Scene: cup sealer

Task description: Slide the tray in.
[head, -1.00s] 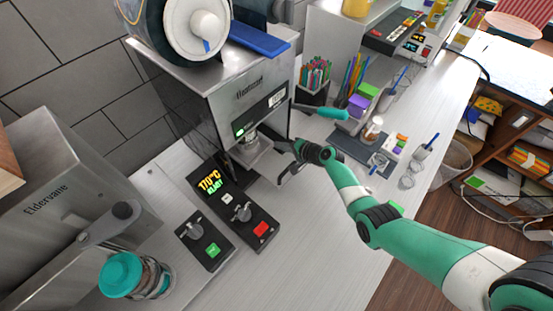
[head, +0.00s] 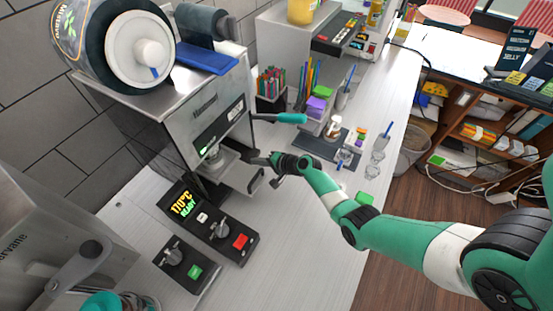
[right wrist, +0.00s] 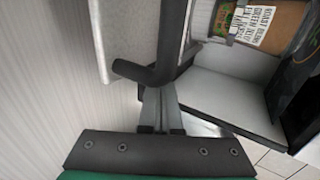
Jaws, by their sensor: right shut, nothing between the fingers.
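The sealer's tray (head: 228,172) sticks out of the front of the steel cup sealer (head: 205,110), with a dark handle (head: 257,181) at its outer end. My right gripper (head: 254,159) is beside the tray's outer end, close to the handle. In the right wrist view, the shut fingers (right wrist: 160,110) are right by the black bent handle (right wrist: 152,72), with nothing between them. I cannot tell whether they touch it. The pale tray plate (right wrist: 143,35) lies beyond. My left gripper is not in view.
A teal-handled lever (head: 285,118) juts from the sealer above my right gripper. The control panel (head: 212,224) reads 170°C READY in front of the sealer. A pen holder (head: 271,90) and a dark mat (head: 325,147) stand to the right.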

